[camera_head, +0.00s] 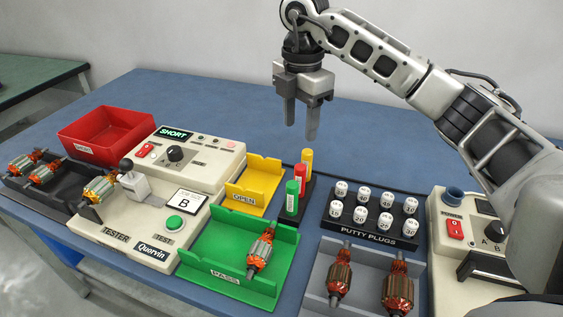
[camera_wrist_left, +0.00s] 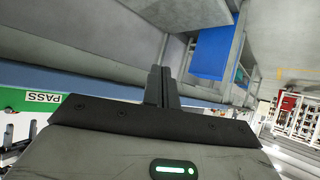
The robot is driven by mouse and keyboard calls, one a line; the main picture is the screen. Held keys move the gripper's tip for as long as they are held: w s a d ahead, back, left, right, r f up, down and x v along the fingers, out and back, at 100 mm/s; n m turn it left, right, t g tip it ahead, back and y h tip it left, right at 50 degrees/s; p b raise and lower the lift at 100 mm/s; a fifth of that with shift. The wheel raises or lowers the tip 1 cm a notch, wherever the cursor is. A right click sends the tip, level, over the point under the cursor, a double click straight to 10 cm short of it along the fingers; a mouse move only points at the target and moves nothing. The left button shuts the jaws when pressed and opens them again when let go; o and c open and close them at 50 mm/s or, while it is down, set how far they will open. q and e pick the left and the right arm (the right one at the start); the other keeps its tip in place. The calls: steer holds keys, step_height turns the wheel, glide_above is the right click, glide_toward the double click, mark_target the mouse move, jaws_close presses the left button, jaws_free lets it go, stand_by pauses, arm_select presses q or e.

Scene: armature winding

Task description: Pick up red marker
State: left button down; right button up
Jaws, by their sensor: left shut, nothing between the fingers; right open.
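The red marker (camera_head: 299,178) stands upright in a small dark holder (camera_head: 308,187), between the green marker (camera_head: 292,197) in front and the yellow marker (camera_head: 307,158) behind. The markers overlap in the head view, so the red one's lower part is partly hidden. My right gripper (camera_head: 301,130) is open and empty, fingers pointing down, above and behind the markers and apart from them. My left gripper (camera_wrist_left: 162,75) shows only in the left wrist view, shut and empty, beside the grey table structure.
A green PASS tray (camera_head: 205,250) holds one armature. A yellow OPEN tray (camera_head: 245,200), a red bin (camera_head: 105,128) and the tester (camera_head: 150,215), its display reading SHORT, stand left. The putty plugs rack (camera_head: 370,236) is right of the markers. The table's back is clear.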

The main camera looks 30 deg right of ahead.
glide_above(301, 166)
step_height(301, 166, down, 5)
steer(key=shift+f, duration=0.1)
step_height(301, 166, down, 4)
steer(key=shift+f, duration=0.4)
step_height(301, 166, down, 5)
steer(key=shift+p, duration=0.6)
arm_select(q)
steer(key=shift+s+a, duration=0.1)
steer(key=shift+s, duration=0.75)
arm_select(e)
jaws_close()
